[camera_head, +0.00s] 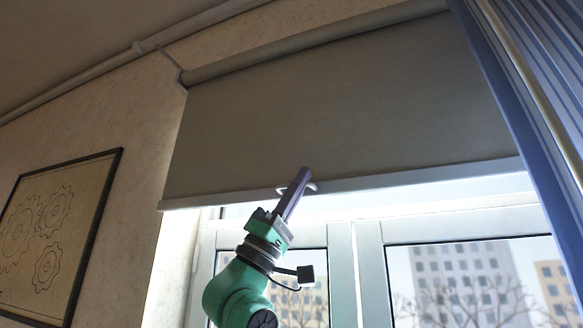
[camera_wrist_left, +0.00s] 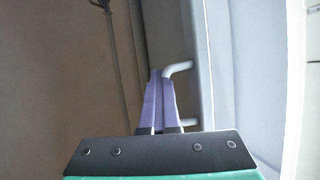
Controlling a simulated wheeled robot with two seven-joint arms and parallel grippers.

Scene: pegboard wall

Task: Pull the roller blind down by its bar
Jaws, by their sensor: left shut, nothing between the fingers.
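The grey roller blind (camera_head: 330,115) hangs over the upper part of the window, with a pale bar (camera_head: 420,178) along its bottom edge. A small pale loop handle (camera_head: 314,187) sits on the bar; it also shows in the left wrist view (camera_wrist_left: 179,67). My left gripper (camera_head: 304,174) has purple fingers, shut and empty, pointing up across the bar at the handle. In the left wrist view the fingers (camera_wrist_left: 156,76) lie beside the handle and hide part of it. I cannot tell whether they touch it or pass through it. My right gripper is not in view.
A blue striped curtain (camera_head: 530,110) hangs at the right edge of the blind. White window frames (camera_head: 343,270) stand below it. A framed gear drawing (camera_head: 50,235) is on the wall at left. A pipe (camera_head: 100,68) runs along the ceiling edge.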

